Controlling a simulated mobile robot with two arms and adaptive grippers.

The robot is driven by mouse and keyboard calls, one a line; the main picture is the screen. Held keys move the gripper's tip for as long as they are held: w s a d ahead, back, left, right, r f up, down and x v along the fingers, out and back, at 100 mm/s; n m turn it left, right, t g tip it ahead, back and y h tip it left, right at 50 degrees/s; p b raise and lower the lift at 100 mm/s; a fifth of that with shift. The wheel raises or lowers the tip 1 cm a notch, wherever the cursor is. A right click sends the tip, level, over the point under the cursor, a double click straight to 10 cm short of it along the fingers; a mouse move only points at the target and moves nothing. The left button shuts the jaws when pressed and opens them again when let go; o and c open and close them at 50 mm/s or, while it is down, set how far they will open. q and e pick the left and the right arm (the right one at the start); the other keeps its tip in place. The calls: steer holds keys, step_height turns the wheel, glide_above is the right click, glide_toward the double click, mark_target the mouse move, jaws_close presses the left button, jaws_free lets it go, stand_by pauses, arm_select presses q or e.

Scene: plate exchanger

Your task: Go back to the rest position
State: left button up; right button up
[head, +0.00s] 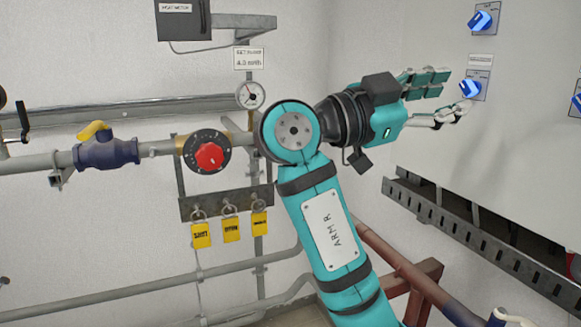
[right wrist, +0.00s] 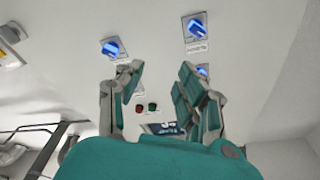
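My right gripper (head: 456,91) is at the end of my teal right arm, raised in front of the pale cabinet wall. Its fingers are apart with nothing between them, as the right wrist view (right wrist: 160,68) also shows. In the head view its fingertips appear close to a blue rotary knob (head: 470,88); I cannot tell whether they touch it. Another blue knob (head: 481,20) is above. In the right wrist view, blue knobs (right wrist: 113,48) show beyond the fingers. My left gripper is in neither view.
A dark perforated cable tray (head: 480,246) runs below the cabinet. Reddish-brown pipework (head: 388,252) lies behind my forearm.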

steer(key=w+d+f+n+t+y, duration=0.1)
steer(key=w+d+f+n+y, duration=0.2)
steer(key=f, duration=0.7)
steer(key=w+d+f+n+t+y, duration=0.15)
steer(key=f+n, duration=0.25)
steer(key=f, duration=0.6)
steer(key=w+d+f+n+t+y, duration=0.1)
steer(key=w+f+n+y, duration=0.2)
steer(key=f, duration=0.7)
steer(key=s+f+n+g+y, duration=0.1)
steer(key=s+f+n+y, duration=0.3)
steer(key=f, duration=0.8)
steer(key=s+f+n+g+y, duration=0.25)
steer(key=s+f+n, duration=0.25)
steer(key=s+f, duration=0.75)
steer(key=s+a+f+n+g+y, duration=0.1)
steer(key=s+a+f+n+y, duration=0.2)
steer(key=s, duration=0.5)
steer(key=s+a+f+n+g+y, duration=0.1)
steer(key=s+f+y, duration=0.1)
steer(key=s+f, duration=0.35)
step_height(320, 180, down, 23)
steer(key=s+g, duration=0.1)
steer(key=s, duration=0.2)
steer(key=s+d+f+g, duration=0.1)
steer(key=s+d+f, duration=0.1)
steer(key=s+f, duration=1.5)
steer(key=shift+s+d+f+n+g, duration=0.15)
steer(key=shift+d+f+n+g, duration=0.2)
steer(key=shift+f, duration=0.3)
